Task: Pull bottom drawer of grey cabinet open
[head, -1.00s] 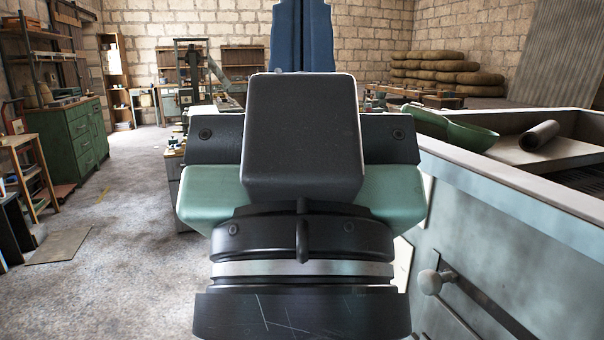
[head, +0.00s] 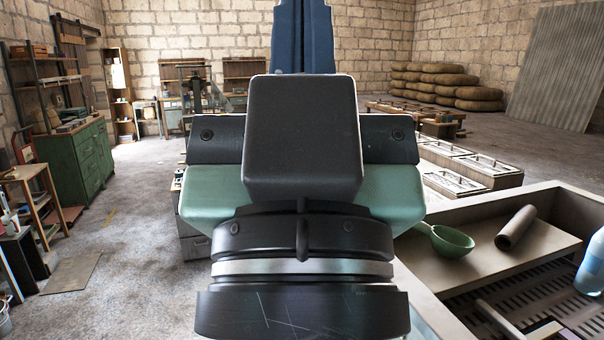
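A small grey unit (head: 194,247), perhaps the grey cabinet, shows only as a sliver at the left edge of my arm in the head view. My arm covers most of it, so I cannot tell its bottom drawer or whether any drawer is open. My gripper is not in the picture; only my arm's dark and green links fill the middle.
A green cabinet with drawers (head: 82,165) and a small wooden table (head: 25,175) stand at the left. Bare concrete floor (head: 135,215) lies between them and my arm.

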